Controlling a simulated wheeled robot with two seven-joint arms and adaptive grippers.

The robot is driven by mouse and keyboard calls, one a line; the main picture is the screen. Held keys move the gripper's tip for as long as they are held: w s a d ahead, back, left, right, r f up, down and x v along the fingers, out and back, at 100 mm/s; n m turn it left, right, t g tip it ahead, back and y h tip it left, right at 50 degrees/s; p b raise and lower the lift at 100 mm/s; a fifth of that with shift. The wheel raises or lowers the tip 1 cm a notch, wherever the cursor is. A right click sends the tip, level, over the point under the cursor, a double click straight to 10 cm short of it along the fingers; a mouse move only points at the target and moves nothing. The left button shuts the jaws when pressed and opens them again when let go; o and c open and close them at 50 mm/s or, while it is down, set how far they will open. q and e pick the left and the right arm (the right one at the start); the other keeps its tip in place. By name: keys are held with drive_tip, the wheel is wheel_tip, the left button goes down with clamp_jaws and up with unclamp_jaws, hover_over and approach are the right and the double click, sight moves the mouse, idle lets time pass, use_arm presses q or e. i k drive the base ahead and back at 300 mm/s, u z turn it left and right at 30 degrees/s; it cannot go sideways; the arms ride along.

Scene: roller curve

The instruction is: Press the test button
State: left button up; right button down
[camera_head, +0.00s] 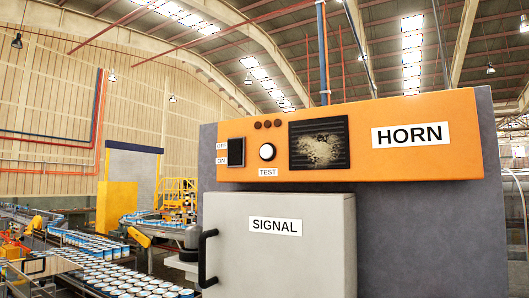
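The test button (267,152) is a round white button with a dark ring on the orange panel (365,174), above a label reading TEST. It faces me, and nothing covers it. From this view I cannot tell whether it is pressed in. Neither of my grippers shows in the head view.
A dark grille (319,143) is to the right. Below, a grey SIGNAL door (280,262) with a black handle (203,258) juts forward. Cans fill a conveyor at left.

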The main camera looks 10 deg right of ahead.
sight(266, 150)
drive_tip(key=z, duration=2)
drive_tip(key=k, duration=0.75)
drive_tip(key=u, duration=1.4)
